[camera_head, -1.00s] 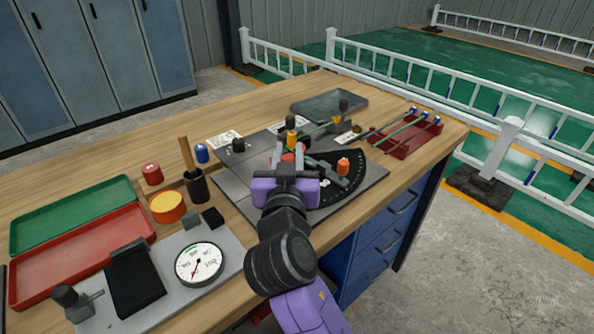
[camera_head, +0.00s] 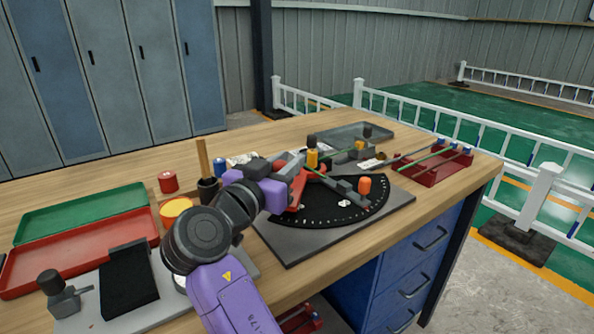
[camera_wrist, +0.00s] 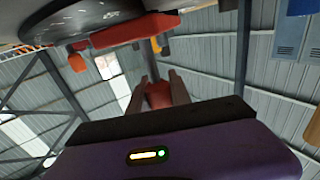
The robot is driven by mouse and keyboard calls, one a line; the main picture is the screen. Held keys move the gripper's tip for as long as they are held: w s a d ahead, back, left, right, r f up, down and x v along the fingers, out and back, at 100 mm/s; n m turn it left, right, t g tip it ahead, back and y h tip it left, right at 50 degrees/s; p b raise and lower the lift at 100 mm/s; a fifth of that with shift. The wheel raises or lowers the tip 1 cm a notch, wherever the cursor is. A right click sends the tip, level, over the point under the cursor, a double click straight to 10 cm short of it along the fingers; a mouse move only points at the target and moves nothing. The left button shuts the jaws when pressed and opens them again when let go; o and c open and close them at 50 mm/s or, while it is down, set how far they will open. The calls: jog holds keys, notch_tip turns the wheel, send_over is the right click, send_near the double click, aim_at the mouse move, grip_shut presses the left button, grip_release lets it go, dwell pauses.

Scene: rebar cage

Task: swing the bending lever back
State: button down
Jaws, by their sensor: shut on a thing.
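The bender is a grey plate (camera_head: 383,211) with a black graduated dial (camera_head: 325,208) on the bench. A dark bar (camera_head: 341,184) with an orange knob (camera_head: 364,185) crosses the dial. The bending lever (camera_head: 298,184) shows as a red part at the dial's left side, partly hidden by my gripper. My gripper (camera_head: 288,174) reaches in from the left over the plate. In the wrist view, its two fingers (camera_wrist: 159,92) are closed on the lever's red grip (camera_wrist: 158,96). A green rod (camera_head: 322,174) lies by the yellow-and-black post (camera_head: 312,153).
A red rack (camera_head: 437,174) with several rods stands at the right, and a grey tray (camera_head: 352,134) behind. Red (camera_head: 70,262) and green (camera_head: 80,211) trays lie at the left. A black-topped gauge board is at the front left. White railings (camera_head: 520,163) stand beyond the bench.

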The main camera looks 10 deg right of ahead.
jog(key=shift+f, duration=0.1)
dwell(0.3)
jog(key=c, duration=1.2)
grip_release()
notch_tip(320, 180, up, 20)
jog(key=p, duration=0.3)
